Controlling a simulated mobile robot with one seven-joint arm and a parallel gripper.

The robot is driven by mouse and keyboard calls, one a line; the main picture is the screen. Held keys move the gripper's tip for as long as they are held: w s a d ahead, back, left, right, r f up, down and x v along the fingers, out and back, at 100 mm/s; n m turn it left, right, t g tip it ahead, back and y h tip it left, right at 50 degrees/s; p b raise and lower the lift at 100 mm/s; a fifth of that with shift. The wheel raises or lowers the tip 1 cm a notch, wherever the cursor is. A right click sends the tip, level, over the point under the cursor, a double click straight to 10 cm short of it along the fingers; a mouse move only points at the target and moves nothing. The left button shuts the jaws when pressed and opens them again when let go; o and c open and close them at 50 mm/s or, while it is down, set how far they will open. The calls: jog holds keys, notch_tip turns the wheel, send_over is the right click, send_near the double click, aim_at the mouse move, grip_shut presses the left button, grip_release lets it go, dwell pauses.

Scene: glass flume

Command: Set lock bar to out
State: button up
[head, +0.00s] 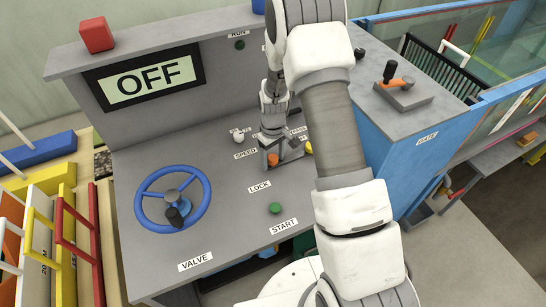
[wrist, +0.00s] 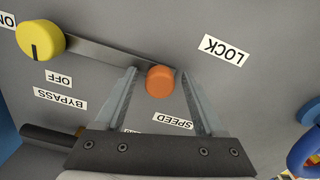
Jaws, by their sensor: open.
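The lock bar (wrist: 110,53) is a flat grey strip on the grey panel in the wrist view, with an orange knob (wrist: 160,81) at its right end. Its other end runs up to the yellow knob (wrist: 40,38). The LOCK label (wrist: 225,50) lies to the right of the orange knob. My gripper (wrist: 160,71) is open, with one finger on each side of the orange knob and gaps visible on both sides. In the head view the orange knob (head: 272,160) shows at my gripper (head: 281,160), and my arm hides part of the panel.
A green START button (head: 275,208) and a blue valve wheel (head: 172,198) are on the same console. A screen (head: 147,80) reads OFF. A white knob (head: 238,136) stands behind the SPEED label. A blue cabinet (head: 400,150) with a gate lever (head: 390,72) stands at the right.

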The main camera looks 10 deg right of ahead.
grip_shut()
dwell(0.3)
dwell(1.1)
